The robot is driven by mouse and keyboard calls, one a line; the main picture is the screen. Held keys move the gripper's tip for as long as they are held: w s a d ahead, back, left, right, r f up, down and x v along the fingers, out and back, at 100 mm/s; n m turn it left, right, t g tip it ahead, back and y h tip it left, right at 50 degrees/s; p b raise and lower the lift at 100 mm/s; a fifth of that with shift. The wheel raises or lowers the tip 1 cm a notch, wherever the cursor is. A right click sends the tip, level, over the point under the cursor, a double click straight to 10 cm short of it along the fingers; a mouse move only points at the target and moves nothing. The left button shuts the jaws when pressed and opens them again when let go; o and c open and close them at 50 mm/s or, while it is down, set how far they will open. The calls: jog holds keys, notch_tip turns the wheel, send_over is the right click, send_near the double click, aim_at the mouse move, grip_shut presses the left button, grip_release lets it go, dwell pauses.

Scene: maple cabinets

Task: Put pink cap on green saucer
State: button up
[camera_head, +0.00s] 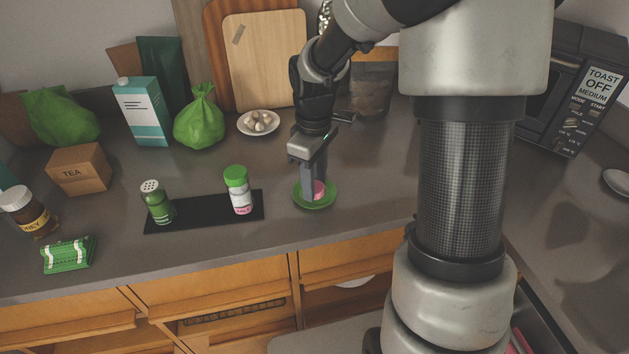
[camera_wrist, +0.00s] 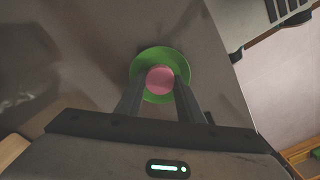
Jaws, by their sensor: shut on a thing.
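The pink cap (camera_head: 319,188) is between the fingers of my gripper (camera_head: 314,190), over the green saucer (camera_head: 301,200) on the grey counter. In the wrist view, the pink cap (camera_wrist: 160,80) shows between the two fingertips of my gripper (camera_wrist: 160,84), in front of the green saucer (camera_wrist: 150,58). My gripper points down and is shut on the cap. The fingers hide part of the cap and saucer. I cannot tell whether the cap touches the saucer.
A black mat (camera_head: 203,213) left of the saucer bears a green shaker (camera_head: 157,203) and a green-capped jar (camera_head: 239,191). A toaster oven (camera_head: 573,90) is at the right. The counter's front edge is close to the saucer.

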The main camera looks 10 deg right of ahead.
jog(key=shift+f, duration=0.2)
jog(key=o, duration=0.7)
